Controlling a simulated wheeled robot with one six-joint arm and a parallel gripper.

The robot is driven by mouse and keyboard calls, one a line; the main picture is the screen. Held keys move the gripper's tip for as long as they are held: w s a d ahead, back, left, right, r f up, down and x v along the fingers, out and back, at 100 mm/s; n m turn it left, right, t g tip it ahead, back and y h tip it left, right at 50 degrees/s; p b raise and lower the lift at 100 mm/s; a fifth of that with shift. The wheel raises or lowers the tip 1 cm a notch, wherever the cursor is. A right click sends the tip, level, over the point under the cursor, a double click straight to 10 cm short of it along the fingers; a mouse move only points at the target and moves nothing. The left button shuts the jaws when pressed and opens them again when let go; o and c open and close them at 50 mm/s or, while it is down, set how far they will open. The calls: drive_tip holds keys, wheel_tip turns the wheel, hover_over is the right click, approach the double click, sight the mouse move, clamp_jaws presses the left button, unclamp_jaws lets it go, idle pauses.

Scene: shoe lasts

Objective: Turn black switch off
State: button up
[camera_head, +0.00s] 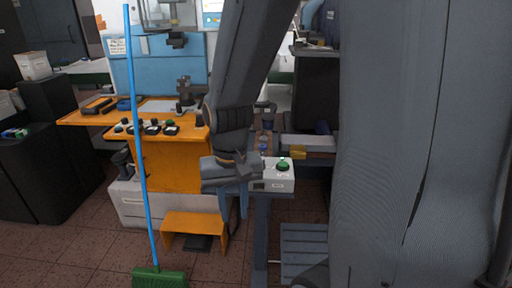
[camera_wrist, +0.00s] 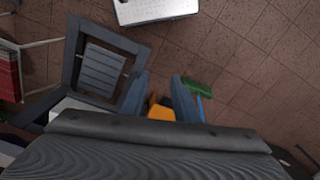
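My gripper (camera_head: 235,208) hangs with its fingers pointing down, left of and just below a white control box (camera_head: 279,180) with a green button (camera_head: 283,166) on top. In the wrist view my gripper (camera_wrist: 160,86) has its two fingers apart with nothing held; only floor and distant things show between them. Several dark switch-like knobs (camera_head: 153,127) sit on the orange machine's panel to the left. A blue knob (camera_head: 263,147) and a dark one show behind the white box. I cannot tell which part is the black switch, or its state.
A blue-handled broom (camera_head: 138,120) with a green head stands at the left front. Tiled floor is open at the lower left.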

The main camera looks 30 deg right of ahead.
drive_tip(key=w+d+r+m+p, duration=0.2)
drive_tip(key=w+d+r+m, duration=0.2)
drive_tip(key=m, duration=0.3)
drive_tip(key=w+d+r+m+p, duration=0.3)
drive_tip(key=w+d+m, duration=0.1)
drive_tip(key=m, duration=0.3)
drive_tip(key=w+d+r+m+p, duration=0.2)
drive_tip(key=w+d+r+m, duration=0.2)
drive_tip(key=d+m, duration=0.1)
drive_tip(key=shift+w+d+r+m, duration=0.2)
drive_tip(key=shift+d+r+m, duration=0.1)
drive_tip(key=shift+m, duration=0.6)
drive_tip(key=shift+w+d+p, duration=0.1)
drive_tip(key=shift+p, duration=0.2)
drive_tip(key=shift+f+m, duration=0.25)
drive_tip(key=shift+m, duration=0.05)
drive_tip(key=shift+f+p, duration=0.9)
drive_tip(key=shift+f, duration=2.7)
clamp_jaws()
